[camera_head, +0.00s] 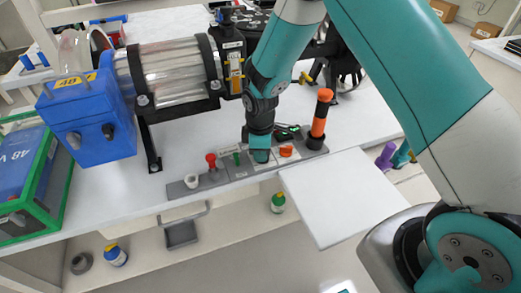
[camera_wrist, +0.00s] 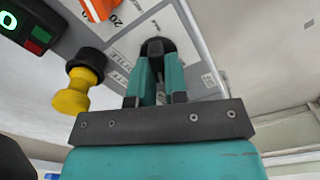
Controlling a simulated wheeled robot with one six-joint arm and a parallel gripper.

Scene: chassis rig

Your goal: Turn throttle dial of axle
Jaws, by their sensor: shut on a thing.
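My gripper (camera_head: 261,156) is down on the grey control strip (camera_head: 208,183) along the front of the bench. In the wrist view the teal fingers of my gripper (camera_wrist: 158,72) are closed around a black dial (camera_wrist: 157,46) on the labelled panel (camera_wrist: 112,68). The fingers cover the sides of the dial, and its pointer and setting cannot be read. In the head view my gripper hides the dial. I cannot read a label that says which axle control it is.
An orange knob (camera_head: 286,151), a green switch (camera_head: 236,158), a red knob (camera_head: 211,160) and a tall orange-and-black post (camera_head: 319,118) stand close by. In the wrist view a yellow-and-black knob (camera_wrist: 80,88) and a green-lit display (camera_wrist: 24,30) are left of the fingers.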

